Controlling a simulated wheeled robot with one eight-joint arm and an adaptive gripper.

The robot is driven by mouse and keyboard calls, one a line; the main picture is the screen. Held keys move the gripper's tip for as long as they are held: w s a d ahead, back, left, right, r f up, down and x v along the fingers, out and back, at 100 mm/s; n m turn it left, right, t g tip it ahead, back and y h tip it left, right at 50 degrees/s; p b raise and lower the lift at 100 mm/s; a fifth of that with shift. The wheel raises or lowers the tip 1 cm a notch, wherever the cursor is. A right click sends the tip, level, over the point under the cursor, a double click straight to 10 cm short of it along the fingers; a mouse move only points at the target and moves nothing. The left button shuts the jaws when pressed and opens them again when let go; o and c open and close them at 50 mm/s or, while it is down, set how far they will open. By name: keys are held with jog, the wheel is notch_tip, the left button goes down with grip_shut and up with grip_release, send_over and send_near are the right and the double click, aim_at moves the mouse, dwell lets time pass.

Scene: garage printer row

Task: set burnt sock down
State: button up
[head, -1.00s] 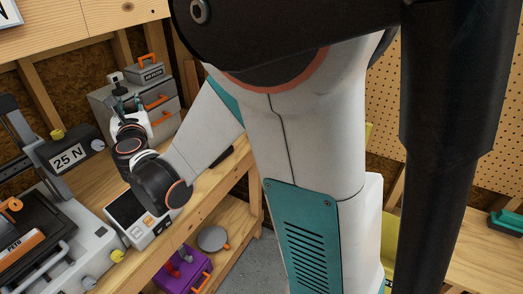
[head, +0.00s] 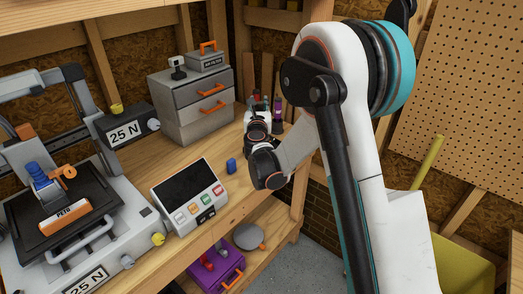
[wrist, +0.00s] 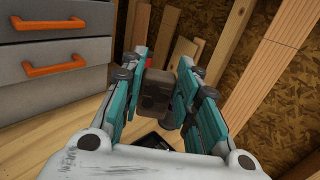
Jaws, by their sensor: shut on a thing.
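The burnt sock (wrist: 157,93) is a small dark brown block between my finger pads in the wrist view. My gripper (wrist: 166,78) is shut on it, with teal fingers on both sides. In the head view my gripper (head: 258,108) is over the back right end of the wooden workbench (head: 185,139), right of the grey drawer unit. The sock cannot be made out there. The bench surface directly under the sock is mostly hidden by my gripper.
The grey drawer unit (head: 192,101) stands left of my gripper. A purple bottle (head: 277,110) stands close on its right. A blue cylinder (head: 231,165) and a control screen (head: 188,196) are nearer. The printer (head: 75,220) fills the left. Bare bench shows before the drawers.

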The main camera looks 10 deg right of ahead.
notch_tip(320, 180, down, 18)
jog(key=b, duration=0.6)
jog(key=shift+r, duration=0.2)
jog(key=shift+f, duration=0.1)
jog(key=o, duration=0.9)
jog(key=shift+c, duration=0.2)
